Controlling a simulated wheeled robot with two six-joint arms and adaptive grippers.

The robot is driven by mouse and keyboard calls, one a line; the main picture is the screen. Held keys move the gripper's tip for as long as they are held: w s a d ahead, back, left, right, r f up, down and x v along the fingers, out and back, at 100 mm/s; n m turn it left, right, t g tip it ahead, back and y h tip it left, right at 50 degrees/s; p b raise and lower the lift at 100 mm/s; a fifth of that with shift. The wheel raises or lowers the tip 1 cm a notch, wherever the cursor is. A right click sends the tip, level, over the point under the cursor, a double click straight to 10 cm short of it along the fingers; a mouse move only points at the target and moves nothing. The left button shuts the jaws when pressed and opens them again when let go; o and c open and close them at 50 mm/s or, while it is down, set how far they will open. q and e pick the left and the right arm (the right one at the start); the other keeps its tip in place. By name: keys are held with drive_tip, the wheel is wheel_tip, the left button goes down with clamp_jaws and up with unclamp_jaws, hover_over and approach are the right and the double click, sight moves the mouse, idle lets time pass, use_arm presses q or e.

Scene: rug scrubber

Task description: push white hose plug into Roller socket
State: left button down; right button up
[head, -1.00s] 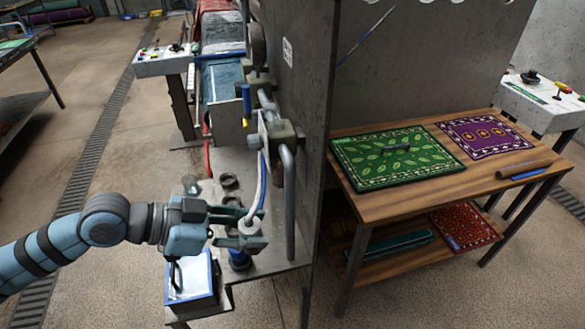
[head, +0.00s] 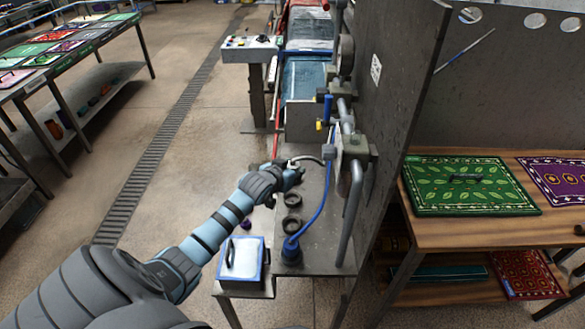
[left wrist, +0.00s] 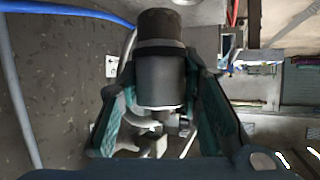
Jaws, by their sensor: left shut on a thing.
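My left gripper (head: 293,172) is out at the far end of the metal bench, its fingers partly hidden by my wrist. The white hose (head: 307,159) curves from it to the grey pipe fittings at right. In the left wrist view, the teal fingers (left wrist: 160,95) are shut on the white hose plug (left wrist: 160,80), a pale grey cylinder with a dark band and a dark end piece beyond it. Two dark ring-shaped sockets (head: 292,211) stand on the bench, nearer than the gripper. I cannot tell which socket is the Roller one. My right gripper is not in view.
A blue hose (head: 318,210) runs down into a dark blue fitting (head: 291,252) at the bench's near end. A blue-rimmed box (head: 243,260) stands left of it. A tall grey panel (head: 400,90) and a vertical pipe (head: 352,215) bound the right side. Floor at left is open.

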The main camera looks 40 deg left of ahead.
use_arm(q)
drive_tip(key=shift+w+f, duration=0.15)
drive_tip(key=shift+f, duration=0.4)
drive_tip(key=shift+f+n+y, duration=0.3)
wheel_tip(320, 180, down, 4)
drive_tip(key=b, duration=0.5)
drive_tip(key=shift+r, duration=0.1)
drive_tip(key=shift+f, duration=0.4)
drive_tip(key=shift+f, duration=0.1)
drive_tip(key=shift+f+b, duration=0.65)
drive_tip(key=shift+f, duration=0.45)
